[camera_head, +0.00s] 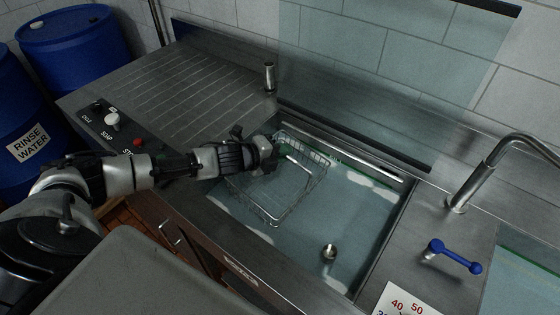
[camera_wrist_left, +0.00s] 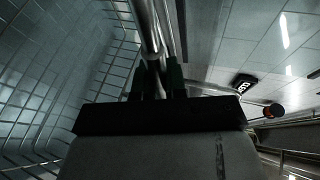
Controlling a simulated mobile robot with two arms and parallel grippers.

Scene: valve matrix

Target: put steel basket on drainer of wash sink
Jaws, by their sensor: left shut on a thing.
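The steel basket (camera_head: 272,205) is a wire mesh basket over the left part of the wash sink's basin, which holds water and some foam. My left gripper (camera_head: 268,152) is at the basket's upper left edge, shut on a bar of it. In the left wrist view the basket's mesh (camera_wrist_left: 75,80) fills the left side, and a steel bar runs between the gripper's fingers (camera_wrist_left: 158,80). I cannot tell how deep the basket sits in the water. The grooved drainer (camera_head: 175,85) lies left of the basin, bare on its ribbed part. My right gripper is not in view.
A short steel post (camera_head: 269,76) stands at the drainer's right edge. A knob panel (camera_head: 112,125) is at its front left. A glass screen (camera_head: 370,70) rises behind the basin. A tap (camera_head: 480,180) and blue lever (camera_head: 455,256) stand at right. Blue barrels (camera_head: 75,45) stand at left.

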